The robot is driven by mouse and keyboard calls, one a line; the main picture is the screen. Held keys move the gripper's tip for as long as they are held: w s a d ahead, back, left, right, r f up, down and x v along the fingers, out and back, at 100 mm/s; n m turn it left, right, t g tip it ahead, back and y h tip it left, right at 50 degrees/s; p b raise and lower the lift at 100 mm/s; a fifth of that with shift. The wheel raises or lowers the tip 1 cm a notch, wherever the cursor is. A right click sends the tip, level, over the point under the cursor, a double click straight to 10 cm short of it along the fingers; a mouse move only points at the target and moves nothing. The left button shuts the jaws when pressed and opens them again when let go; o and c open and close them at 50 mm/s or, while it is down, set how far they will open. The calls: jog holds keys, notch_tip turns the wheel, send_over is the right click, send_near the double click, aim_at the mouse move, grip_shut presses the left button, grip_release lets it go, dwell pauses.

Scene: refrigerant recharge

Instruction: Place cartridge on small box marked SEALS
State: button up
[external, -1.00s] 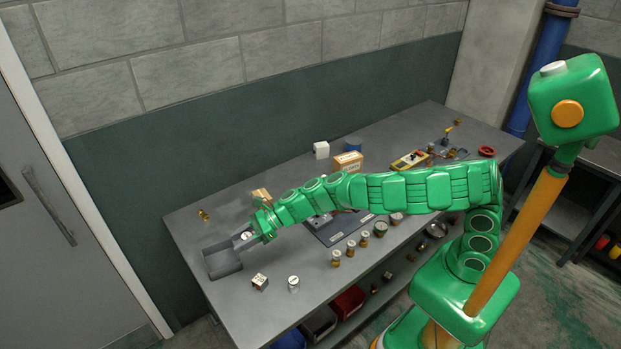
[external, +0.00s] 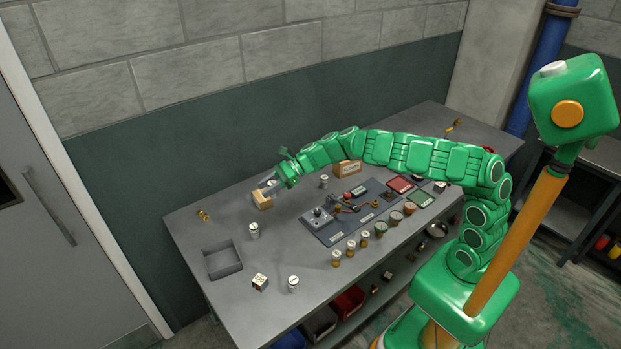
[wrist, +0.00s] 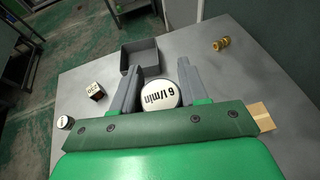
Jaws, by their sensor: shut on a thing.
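My gripper (external: 268,184) is at the left part of the bench, raised near a small cardboard box (external: 262,201). In the wrist view my gripper (wrist: 160,70) is shut on a cartridge with a round white top (wrist: 160,95) marked "6 l/min". The cartridge's lower body is hidden under its top. In the external view the gripper overlaps the back of the small box, and I cannot tell their exact gap. A corner of the box (wrist: 263,116) shows right of the gripper in the wrist view. Its marking cannot be read.
A grey open tray (external: 222,262) sits at the bench's left end. A white-topped cylinder (external: 253,231), a marked cube (external: 260,282) and another cylinder (external: 293,284) stand near it. Brass fittings (external: 204,215) lie behind. A larger cardboard box (external: 348,168) stands farther right.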

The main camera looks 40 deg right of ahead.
jog(key=w+d, duration=0.3)
jog(key=d, duration=0.6)
send_over(257, 196)
jog(key=s, duration=0.1)
jog(key=shift+d+f, duration=0.1)
jog(key=shift+f, duration=4.05)
jog(key=shift+w+f, duration=0.25)
jog(key=shift+f, duration=1.6)
jog(key=shift+f, duration=0.1)
jog(key=o, duration=1.1)
